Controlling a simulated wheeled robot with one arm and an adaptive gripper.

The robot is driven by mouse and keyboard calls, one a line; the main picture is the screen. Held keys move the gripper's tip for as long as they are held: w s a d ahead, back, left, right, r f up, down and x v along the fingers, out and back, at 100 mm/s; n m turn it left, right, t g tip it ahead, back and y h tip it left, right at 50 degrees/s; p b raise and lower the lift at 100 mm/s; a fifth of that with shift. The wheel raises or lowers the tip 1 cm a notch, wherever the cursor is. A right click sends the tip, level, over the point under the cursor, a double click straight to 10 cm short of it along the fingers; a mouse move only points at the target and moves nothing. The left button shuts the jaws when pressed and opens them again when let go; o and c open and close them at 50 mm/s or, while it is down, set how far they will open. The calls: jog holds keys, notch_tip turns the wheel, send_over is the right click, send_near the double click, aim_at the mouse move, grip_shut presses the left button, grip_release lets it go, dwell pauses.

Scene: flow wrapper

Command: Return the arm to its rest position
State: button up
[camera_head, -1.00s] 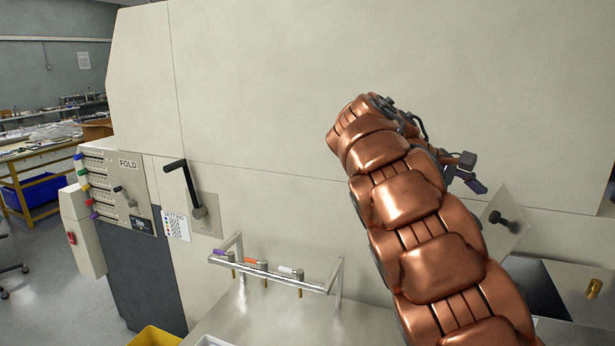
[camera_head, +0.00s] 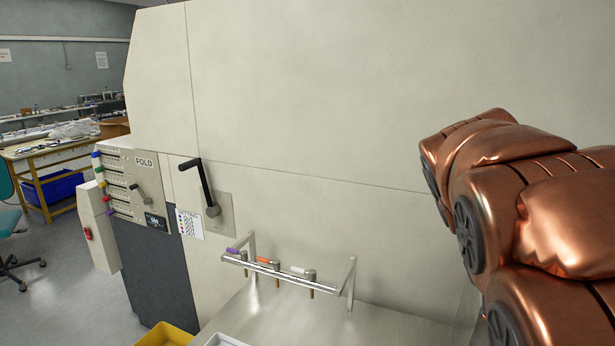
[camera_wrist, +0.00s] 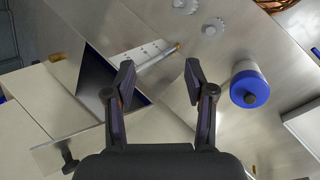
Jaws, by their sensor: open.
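My copper-coloured arm fills the right side of the head view, bent, with its far end out of that picture. My gripper (camera_wrist: 160,85) shows in the wrist view, with its two dark fingers spread apart and nothing between them. Below it is a metal work surface, some distance beyond the fingertips. The gripper itself does not show in the head view.
The large cream machine (camera_head: 330,90) stands close ahead, with a black lever (camera_head: 202,187) and a FOLD panel (camera_head: 135,190). A metal rail (camera_head: 290,275) with coloured handles stands on the bench.

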jog(key=s+a+f+m+y, duration=0.1)
jog(key=s+a+f+y, duration=0.1)
jog(key=s+a+f, duration=0.5)
jog(key=s+a+f+m+y, duration=0.1)
jog(key=s+a+f+y, duration=0.2)
jog(key=s+a+f, duration=0.3)
jog(key=s+f, duration=0.1)
jog(key=s, duration=0.4)
jog(key=shift+s+a, duration=0.3)
jog(key=shift+a, duration=0.1)
jog(key=shift+c, duration=0.2)
jog(key=shift+c, duration=0.8)
jog(key=shift+a, duration=0.1)
jog(key=shift+c, duration=0.2)
